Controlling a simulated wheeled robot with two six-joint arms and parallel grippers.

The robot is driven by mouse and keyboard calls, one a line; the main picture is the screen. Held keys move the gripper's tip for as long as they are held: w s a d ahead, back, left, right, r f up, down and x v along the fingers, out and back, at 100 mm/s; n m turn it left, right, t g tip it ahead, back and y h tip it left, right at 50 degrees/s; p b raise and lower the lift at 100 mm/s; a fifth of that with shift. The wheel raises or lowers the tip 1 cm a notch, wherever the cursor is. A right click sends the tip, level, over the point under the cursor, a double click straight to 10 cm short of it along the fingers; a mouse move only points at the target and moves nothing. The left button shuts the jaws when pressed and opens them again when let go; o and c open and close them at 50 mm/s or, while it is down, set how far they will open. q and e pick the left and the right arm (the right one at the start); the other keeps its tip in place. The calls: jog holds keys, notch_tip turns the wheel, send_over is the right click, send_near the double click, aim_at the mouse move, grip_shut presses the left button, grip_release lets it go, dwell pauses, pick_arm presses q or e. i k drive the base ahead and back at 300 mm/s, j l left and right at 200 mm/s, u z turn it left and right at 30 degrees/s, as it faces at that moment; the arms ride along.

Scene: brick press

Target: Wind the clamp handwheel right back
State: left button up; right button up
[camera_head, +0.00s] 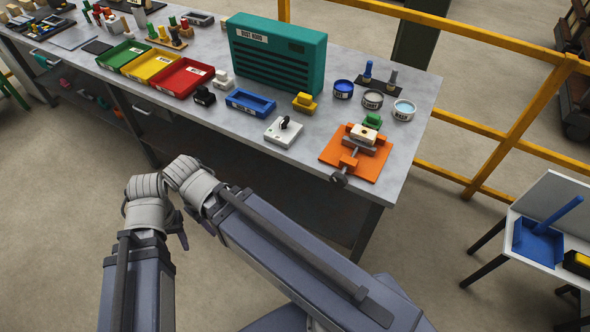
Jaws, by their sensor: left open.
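The orange clamp (372,167) sits at the front right corner of the workbench. Its small dark handwheel (338,180) is on a short screw at the clamp's front and hangs over the bench edge. A pale block with a dark spot (363,131) sits in the clamp, with a green piece (372,120) behind it. My left gripper (194,231) is low in front of the bench, well left of the handwheel. Only dark purple fingertips show beside my grey arm links, apart and empty. My right gripper is not in view.
A white box with a black knob (284,131) stands left of the clamp. Round tins (404,110), a blue tray (250,102) and a teal dust hood (277,58) stand behind. A yellow rail (500,140) runs past the bench's right end. Floor before the handwheel is clear.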

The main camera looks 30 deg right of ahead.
aim_at(339, 179)
jog(key=k+l+u, duration=0.25)
jog(key=k+l, duration=0.15)
jog(key=l, duration=0.2)
jog(key=k+l, duration=0.2)
jog(key=l, duration=0.15)
jog(key=k+l, duration=0.25)
